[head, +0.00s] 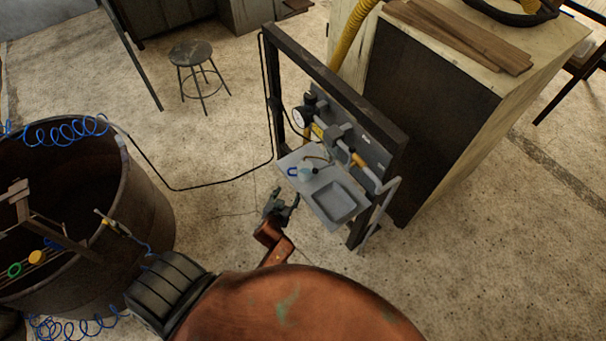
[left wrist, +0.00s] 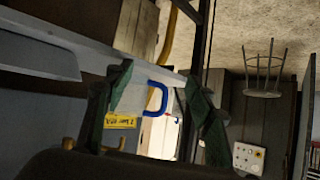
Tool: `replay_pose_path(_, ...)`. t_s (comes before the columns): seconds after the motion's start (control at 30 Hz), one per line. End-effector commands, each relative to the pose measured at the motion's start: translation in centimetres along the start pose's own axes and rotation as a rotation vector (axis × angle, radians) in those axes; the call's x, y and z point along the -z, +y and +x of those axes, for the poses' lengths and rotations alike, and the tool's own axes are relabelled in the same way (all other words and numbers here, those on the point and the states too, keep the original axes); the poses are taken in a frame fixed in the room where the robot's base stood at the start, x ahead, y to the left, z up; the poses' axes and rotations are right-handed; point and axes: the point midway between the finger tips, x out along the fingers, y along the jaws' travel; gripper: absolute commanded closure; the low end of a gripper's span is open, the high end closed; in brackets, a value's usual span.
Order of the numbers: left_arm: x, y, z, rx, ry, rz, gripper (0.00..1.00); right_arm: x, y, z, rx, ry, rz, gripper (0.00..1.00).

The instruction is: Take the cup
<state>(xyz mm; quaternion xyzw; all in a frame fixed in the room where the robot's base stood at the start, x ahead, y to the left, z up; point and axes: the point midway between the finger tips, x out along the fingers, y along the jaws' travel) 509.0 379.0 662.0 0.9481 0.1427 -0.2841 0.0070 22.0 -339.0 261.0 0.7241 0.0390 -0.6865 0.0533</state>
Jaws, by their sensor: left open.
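The cup (head: 305,173) is small and pale with a blue handle. In the head view it stands on the left part of a grey sink shelf (head: 318,205), its handle toward the left. My left gripper (head: 282,201) is just below and left of the shelf, apart from the cup. In the left wrist view the cup (left wrist: 133,97) and its blue handle appear ahead, between the two dark green fingers of the open, empty left gripper (left wrist: 158,82). The left finger overlaps part of the cup's body. My right gripper is not in view.
A dark rack frame (head: 330,70) with a gauge and pipes rises behind the shelf. A wooden cabinet (head: 432,105) stands to the right. A large round tub (head: 140,215) with blue coiled hoses is at left. A stool (head: 191,55) stands farther back, with clear floor around it.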

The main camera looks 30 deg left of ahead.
Motion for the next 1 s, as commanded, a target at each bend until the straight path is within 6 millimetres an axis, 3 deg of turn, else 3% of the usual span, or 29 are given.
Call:
replay_pose_path(0.1,2.9,1.7,1.1,-0.023,0.090,-0.026,0.50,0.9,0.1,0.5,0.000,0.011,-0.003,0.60)
replay_pose_path(0.3,6.0,3.3,1.9,-0.049,0.177,-0.050,0.50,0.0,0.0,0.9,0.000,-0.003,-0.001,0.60)
replay_pose_path(0.57,6.6,3.5,4.5,-0.051,0.183,-0.050,0.50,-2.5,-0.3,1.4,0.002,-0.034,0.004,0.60)
replay_pose_path(0.8,6.7,3.8,7.9,-0.051,0.181,-0.048,0.50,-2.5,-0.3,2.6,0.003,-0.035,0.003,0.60)
replay_pose_path(1.0,7.1,3.9,9.3,-0.051,0.181,-0.050,0.50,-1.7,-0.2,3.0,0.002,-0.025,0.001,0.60)
